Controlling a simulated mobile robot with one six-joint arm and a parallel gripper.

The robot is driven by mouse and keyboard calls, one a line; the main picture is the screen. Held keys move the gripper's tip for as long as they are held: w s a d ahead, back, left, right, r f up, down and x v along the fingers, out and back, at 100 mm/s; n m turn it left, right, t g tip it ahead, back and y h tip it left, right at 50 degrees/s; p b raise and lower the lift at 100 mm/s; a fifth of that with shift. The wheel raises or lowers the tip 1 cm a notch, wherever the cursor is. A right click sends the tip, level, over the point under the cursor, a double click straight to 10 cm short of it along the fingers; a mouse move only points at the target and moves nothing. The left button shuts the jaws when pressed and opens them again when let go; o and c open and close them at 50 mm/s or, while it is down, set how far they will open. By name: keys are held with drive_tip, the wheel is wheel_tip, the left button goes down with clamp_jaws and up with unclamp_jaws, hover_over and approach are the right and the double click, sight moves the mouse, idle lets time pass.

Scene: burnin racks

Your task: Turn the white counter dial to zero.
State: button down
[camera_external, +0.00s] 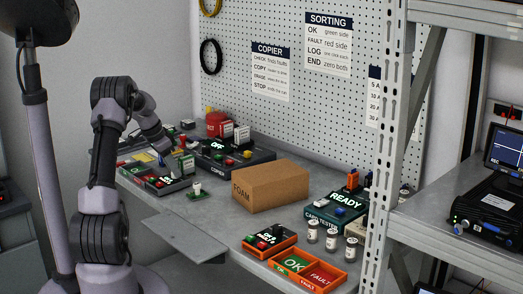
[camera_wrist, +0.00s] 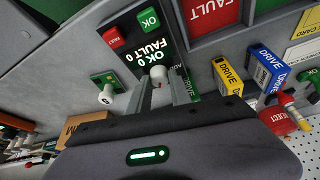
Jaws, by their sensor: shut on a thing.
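The counter (camera_wrist: 148,42) is a dark box with a red button, a green button and a display reading OK 0 and FAULT 0 in the wrist view. Its white dial (camera_wrist: 158,72) is a short round knob below the display. My gripper (camera_wrist: 163,82) is shut on this dial, with one finger on each side. The fingers hide part of it, and I cannot read its setting. In the external view my gripper (camera_external: 178,158) is low over the left end of the bench, by the counter; the dial is not clear there.
A small green board with a white knob (camera_wrist: 107,98) stands close to the left finger. Yellow (camera_wrist: 230,82) and blue (camera_wrist: 265,68) DRIVE boxes and a red REJECT piece (camera_wrist: 285,119) lie to the right. A FOAM carton (camera_external: 270,186) stands mid-bench.

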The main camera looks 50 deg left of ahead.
idle(0.5)
drive_tip(key=c, duration=1.2)
unclamp_jaws()
drive_tip(key=p+v, duration=0.7)
drive_tip(key=v, duration=1)
drive_tip(key=shift+r, duration=0.15)
